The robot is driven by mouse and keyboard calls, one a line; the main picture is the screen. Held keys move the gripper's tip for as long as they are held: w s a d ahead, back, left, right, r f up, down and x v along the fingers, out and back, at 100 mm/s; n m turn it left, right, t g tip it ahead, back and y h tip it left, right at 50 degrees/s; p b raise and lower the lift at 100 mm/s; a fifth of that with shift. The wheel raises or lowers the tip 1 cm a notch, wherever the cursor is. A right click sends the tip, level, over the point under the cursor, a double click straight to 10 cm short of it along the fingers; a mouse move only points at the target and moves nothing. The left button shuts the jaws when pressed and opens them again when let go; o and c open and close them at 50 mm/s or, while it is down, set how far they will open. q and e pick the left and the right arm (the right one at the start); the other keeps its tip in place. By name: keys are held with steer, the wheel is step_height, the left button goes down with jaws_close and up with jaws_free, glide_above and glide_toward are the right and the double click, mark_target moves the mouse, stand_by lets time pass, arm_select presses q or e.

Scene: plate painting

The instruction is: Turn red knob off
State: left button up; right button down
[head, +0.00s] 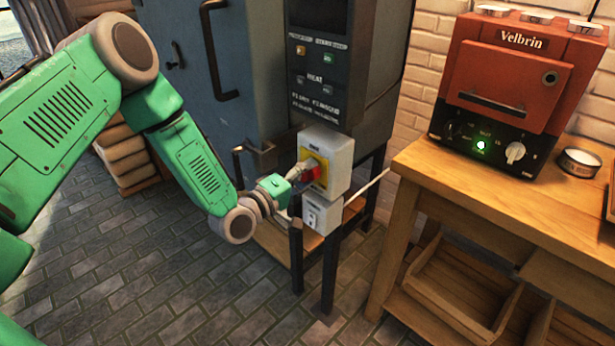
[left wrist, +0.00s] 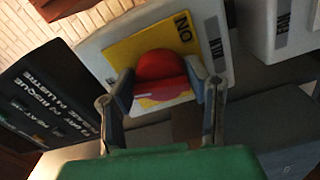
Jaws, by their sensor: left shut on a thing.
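The red knob (head: 313,169) sits on a yellow plate (head: 318,167) on the front of a white switch box (head: 337,160). My left gripper (head: 303,174) reaches it from the left and is shut on the knob. In the left wrist view the red knob (left wrist: 160,72) lies between the two fingers (left wrist: 163,92), one on each side. The yellow plate (left wrist: 150,50) shows the letters "NO" from this angle. Part of the knob is hidden by the fingers in the head view. My right gripper is not in view.
A tall grey cabinet (head: 235,70) with a dark control panel (head: 320,70) stands behind the box. A wooden table (head: 470,190) at the right carries a red "Velbrin" oven (head: 520,75) with a lit green light and a round tin (head: 579,162).

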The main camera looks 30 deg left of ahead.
arm_select(q)
steer(key=shift+a+f+n+b, duration=0.15)
steer(key=shift+n+b, duration=0.2)
steer(key=shift+n, duration=0.85)
steer(key=shift+s, duration=0.1)
steer(key=o, duration=1.1)
steer(key=shift+o, duration=0.2)
steer(key=v, duration=1.2)
steer(key=shift+f, duration=0.1)
